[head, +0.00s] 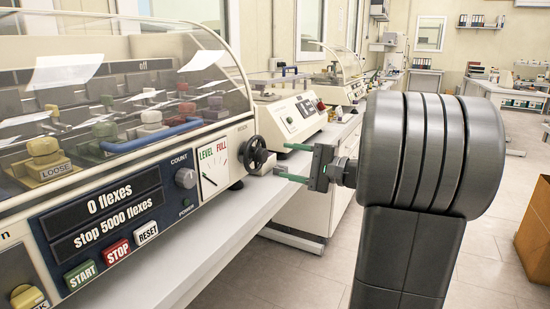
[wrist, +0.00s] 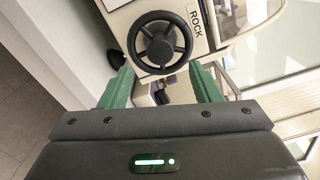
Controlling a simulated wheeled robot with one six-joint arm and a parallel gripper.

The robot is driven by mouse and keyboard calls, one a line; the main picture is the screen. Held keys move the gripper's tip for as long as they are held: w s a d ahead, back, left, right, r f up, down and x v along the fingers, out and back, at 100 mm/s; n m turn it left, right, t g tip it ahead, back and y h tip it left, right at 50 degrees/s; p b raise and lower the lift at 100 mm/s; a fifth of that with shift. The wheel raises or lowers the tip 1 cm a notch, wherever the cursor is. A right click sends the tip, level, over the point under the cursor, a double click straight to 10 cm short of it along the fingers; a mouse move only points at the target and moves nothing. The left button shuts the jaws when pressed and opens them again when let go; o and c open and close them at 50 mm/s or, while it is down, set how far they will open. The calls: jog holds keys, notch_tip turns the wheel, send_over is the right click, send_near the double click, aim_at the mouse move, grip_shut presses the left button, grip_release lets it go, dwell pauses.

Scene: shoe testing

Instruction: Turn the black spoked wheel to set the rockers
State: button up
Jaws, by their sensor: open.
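The black spoked wheel (head: 254,152) sits on the right end of the flexing machine's cream housing in the head view. In the wrist view the wheel (wrist: 160,42) lies just beyond the fingertips, beside a "ROCK" label (wrist: 195,25). My gripper (head: 294,162) is open, with green fingers pointing left at the machine, a short way right of the wheel. In the wrist view my gripper (wrist: 160,85) has its two green fingers spread either side below the wheel. Nothing is between the fingers, and they look apart from the wheel. The rockers are hard to make out under the clear cover.
The machine's clear cover (head: 205,60) is down, with a blue handle (head: 150,135) along its front. The panel has a display (head: 100,208), a LEVEL/FULL gauge (head: 213,170) and a knob (head: 186,178). Another bench machine (head: 290,115) stands behind. Floor at right is mostly free.

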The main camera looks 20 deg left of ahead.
aim_at(265, 157)
jog(key=d, duration=0.7)
jog(key=shift+s, duration=0.3)
jog(key=shift+a, duration=0.1)
jog(key=a, duration=0.9)
jog(key=w+a, duration=0.1)
jog(key=a, duration=0.3)
jog(key=shift+a+b, duration=0.3)
jog(key=shift+b, duration=0.05)
